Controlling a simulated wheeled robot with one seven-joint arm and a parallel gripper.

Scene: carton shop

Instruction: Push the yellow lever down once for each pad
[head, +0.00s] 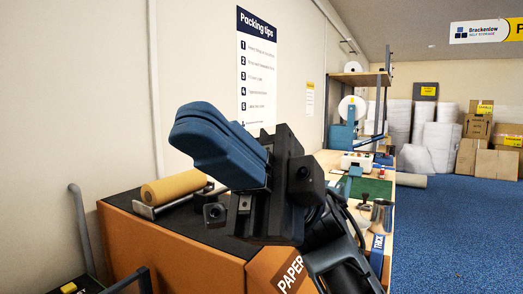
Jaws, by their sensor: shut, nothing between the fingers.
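My gripper (188,122) fills the middle of the head view. Its blue fingers are shut together with nothing between them, and they point up and to the left. They appear above an orange-sided stand with a dark top (130,219) marked PAPER, apart from anything else. I cannot make out a yellow lever. I cannot make out any pads.
A brown paper roll (173,187) lies on the stand. The wooden bench (407,180) carries a green mat (375,188) and a metal cup (382,214). Cartons (478,127) and wrapped rolls line the back wall. Blue carpet (460,235) is clear at right.

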